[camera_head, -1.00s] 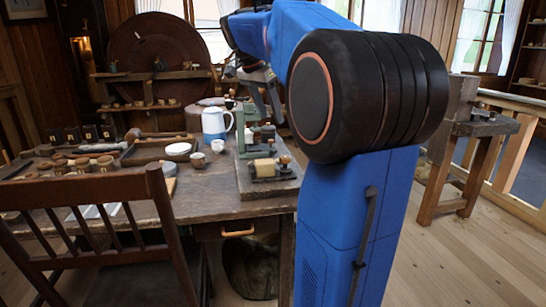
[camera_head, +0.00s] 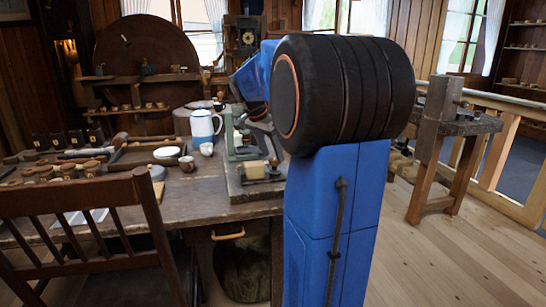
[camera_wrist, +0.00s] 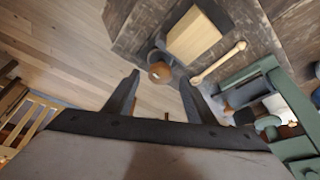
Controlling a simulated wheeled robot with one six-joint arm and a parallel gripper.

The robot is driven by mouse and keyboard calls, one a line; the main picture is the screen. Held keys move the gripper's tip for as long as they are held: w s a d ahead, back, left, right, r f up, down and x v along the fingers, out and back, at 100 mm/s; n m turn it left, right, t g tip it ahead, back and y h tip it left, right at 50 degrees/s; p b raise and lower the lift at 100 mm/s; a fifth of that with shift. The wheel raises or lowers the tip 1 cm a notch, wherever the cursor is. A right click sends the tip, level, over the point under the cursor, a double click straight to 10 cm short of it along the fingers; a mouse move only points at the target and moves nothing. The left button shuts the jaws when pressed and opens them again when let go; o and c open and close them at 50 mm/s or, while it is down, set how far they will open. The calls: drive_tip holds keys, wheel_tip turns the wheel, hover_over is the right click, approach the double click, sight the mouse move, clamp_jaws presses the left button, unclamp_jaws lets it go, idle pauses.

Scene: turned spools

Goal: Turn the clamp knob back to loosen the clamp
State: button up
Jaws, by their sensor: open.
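A brown round clamp knob (camera_wrist: 160,72) shows in the wrist view beside a pale wooden block (camera_wrist: 194,37). My gripper (camera_wrist: 160,82) is open, its two dark fingers spread, with the knob between or just beyond the tips. I cannot tell whether a finger touches it. Nothing is held. In the head view the pale block (camera_head: 254,171) sits on the dark base board (camera_head: 236,188) at the right end of the bench.
A green metal frame (camera_wrist: 290,105) stands right of my gripper in the wrist view, with a pale rod (camera_wrist: 218,62) closer in. A white-blue jug (camera_head: 203,127), small cup (camera_head: 187,163) and tool tray (camera_head: 140,155) are on the bench. A chair (camera_head: 95,215) stands in front.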

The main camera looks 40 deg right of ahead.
drive_tip(key=shift+x, duration=1.05)
drive_tip(key=c, duration=1)
